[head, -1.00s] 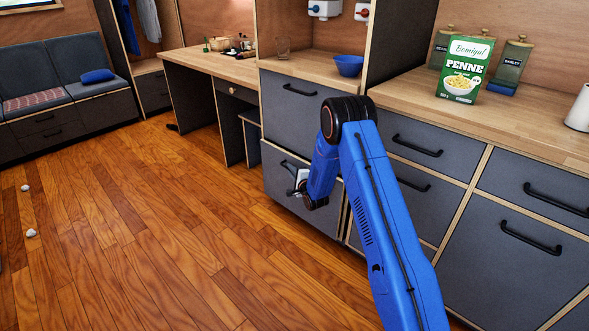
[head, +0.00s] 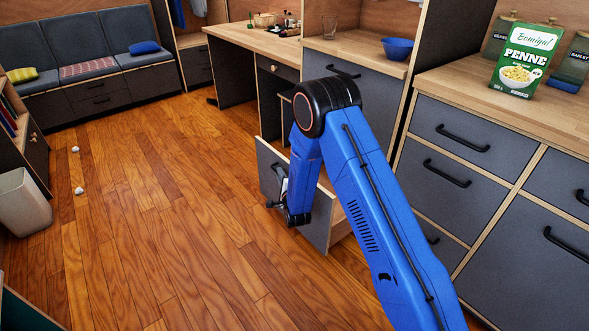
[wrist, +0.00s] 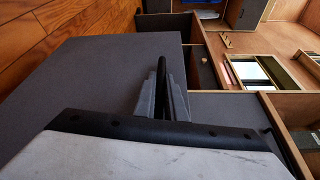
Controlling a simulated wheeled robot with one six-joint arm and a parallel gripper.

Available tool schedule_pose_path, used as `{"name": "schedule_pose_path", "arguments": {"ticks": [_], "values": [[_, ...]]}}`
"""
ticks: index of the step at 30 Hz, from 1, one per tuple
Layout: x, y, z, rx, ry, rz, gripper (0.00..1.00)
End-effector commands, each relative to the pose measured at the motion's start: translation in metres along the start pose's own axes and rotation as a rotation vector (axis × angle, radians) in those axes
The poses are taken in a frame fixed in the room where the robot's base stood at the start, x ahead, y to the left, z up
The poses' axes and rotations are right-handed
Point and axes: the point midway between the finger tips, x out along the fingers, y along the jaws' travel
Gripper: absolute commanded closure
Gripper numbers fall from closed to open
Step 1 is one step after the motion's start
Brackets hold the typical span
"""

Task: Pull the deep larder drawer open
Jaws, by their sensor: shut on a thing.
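The deep larder drawer (head: 320,222) is the low grey-fronted drawer under the counter with the blue bowl. In the head view it stands well out from its cabinet, and its pale wooden side shows behind the front. My gripper (head: 277,195) is at the drawer's front, with my blue arm covering part of it. In the wrist view my gripper (wrist: 163,98) is shut on the black bar handle (wrist: 162,72), in front of the grey drawer front (wrist: 95,85). The inside of the drawer is mostly hidden by my arm in the head view.
Open wooden floor (head: 150,220) lies left of the drawer, with two small pale lumps (head: 78,190) on it. A white bin (head: 22,203) stands at far left. Closed grey drawers (head: 445,175) line the right, under a penne box (head: 523,62).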

Motion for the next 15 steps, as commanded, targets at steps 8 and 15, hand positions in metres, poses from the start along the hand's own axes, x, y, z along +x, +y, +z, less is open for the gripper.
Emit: {"name": "schedule_pose_path", "arguments": {"ticks": [8, 15], "values": [[-0.021, 0.012, 0.049, 0.000, -0.001, 0.003, 1.00], [-0.029, 0.016, 0.068, 0.000, 0.001, 0.003, 1.00]]}}
